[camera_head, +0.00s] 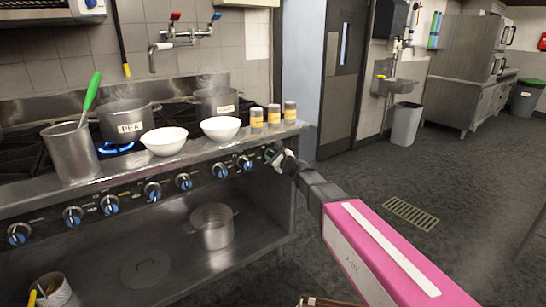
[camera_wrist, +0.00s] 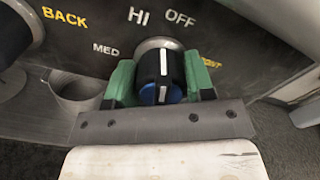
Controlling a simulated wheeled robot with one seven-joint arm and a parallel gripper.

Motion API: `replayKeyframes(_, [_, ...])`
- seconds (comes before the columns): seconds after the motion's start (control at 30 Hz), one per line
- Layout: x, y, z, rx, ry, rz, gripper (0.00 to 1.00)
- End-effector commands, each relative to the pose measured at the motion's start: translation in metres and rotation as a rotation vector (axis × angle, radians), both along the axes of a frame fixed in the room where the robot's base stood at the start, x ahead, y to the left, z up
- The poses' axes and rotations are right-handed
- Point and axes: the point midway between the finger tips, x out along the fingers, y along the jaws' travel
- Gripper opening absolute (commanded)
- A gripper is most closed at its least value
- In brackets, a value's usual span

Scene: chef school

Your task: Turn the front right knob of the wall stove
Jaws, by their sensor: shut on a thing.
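The wall stove (camera_head: 130,195) stands at the left in the head view, with a row of black and blue knobs along its front panel. My gripper (camera_head: 275,155) is at the right end of that row. In the wrist view, my gripper (camera_wrist: 160,88) has its green-padded fingers on both sides of a black knob (camera_wrist: 158,70) with a white line and blue base, and is shut on it. The white line points up, between the HI and OFF marks. The label to the right is partly hidden by a finger. In the head view my gripper hides this knob.
On the stove top are a steaming pot marked PEA (camera_head: 128,122), a second pot (camera_head: 215,103), a metal container (camera_head: 70,152), white bowls (camera_head: 164,141) and several shakers (camera_head: 257,122). A stockpot (camera_head: 212,228) sits on the lower shelf. The floor (camera_head: 420,180) to the right is largely clear.

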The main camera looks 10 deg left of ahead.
Motion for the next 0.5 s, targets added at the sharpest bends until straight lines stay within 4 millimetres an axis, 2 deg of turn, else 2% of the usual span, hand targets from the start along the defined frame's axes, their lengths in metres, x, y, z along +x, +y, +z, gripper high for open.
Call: replayKeyframes(0.5, [0.0006, -0.0016, -0.0007, 0.178, 0.212, -0.002, 0.25])
